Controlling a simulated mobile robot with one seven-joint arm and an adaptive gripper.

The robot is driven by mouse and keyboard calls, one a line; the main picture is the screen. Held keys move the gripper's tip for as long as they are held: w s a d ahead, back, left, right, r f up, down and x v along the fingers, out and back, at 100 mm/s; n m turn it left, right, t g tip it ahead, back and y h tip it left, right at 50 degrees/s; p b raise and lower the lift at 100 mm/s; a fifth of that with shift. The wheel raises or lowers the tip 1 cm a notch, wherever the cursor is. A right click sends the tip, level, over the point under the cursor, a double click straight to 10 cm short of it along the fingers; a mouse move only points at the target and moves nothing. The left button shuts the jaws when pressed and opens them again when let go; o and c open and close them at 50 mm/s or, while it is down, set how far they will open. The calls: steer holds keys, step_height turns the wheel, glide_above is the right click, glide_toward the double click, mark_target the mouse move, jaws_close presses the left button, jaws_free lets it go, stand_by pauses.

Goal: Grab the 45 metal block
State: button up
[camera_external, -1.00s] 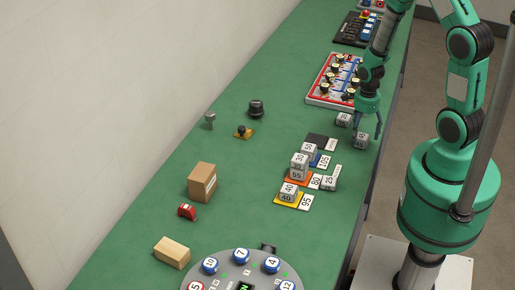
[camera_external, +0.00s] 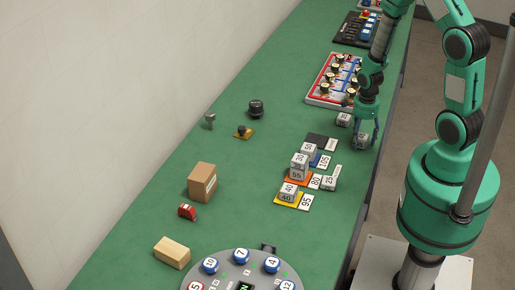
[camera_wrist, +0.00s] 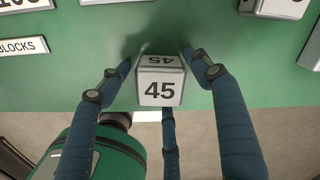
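The 45 metal block (camera_wrist: 160,88) is a light grey cube with "45" on its front and top faces. It sits on the green table near the right edge, and shows partly behind my fingers in the external view (camera_external: 361,142). My gripper (camera_wrist: 156,60) is open around it, with one blue finger on the left, one on the right and a third below. A gap shows between the left finger and the block. The right fingertip is very close to the block's upper right edge; I cannot tell whether it touches.
Another metal block (camera_external: 343,119) stands just behind. Stacked number blocks (camera_external: 299,163) on coloured pads with number labels are to the left. A red-framed panel (camera_external: 331,82) lies farther back. The table's right edge runs close beside the 45 block.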

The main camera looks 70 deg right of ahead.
mark_target(366, 136)
steer(key=c, duration=1.1)
steer(key=shift+r, duration=0.15)
steer(key=shift+r+p, duration=0.3)
steer(key=shift+r, duration=0.55)
steer(key=shift+s+a+r, duration=0.1)
steer(key=shift+s+r, duration=0.05)
steer(key=shift+r, duration=0.8)
steer(key=s+a+p, duration=0.1)
steer(key=s+a, duration=0.3)
steer(key=s, duration=0.2)
steer(key=s+a+r, duration=0.1)
steer(key=s+a, duration=0.3)
steer(key=s, duration=0.3)
steer(key=shift+s+p, duration=0.2)
steer(key=shift+p, duration=0.15)
steer(key=shift+a+r, duration=0.1)
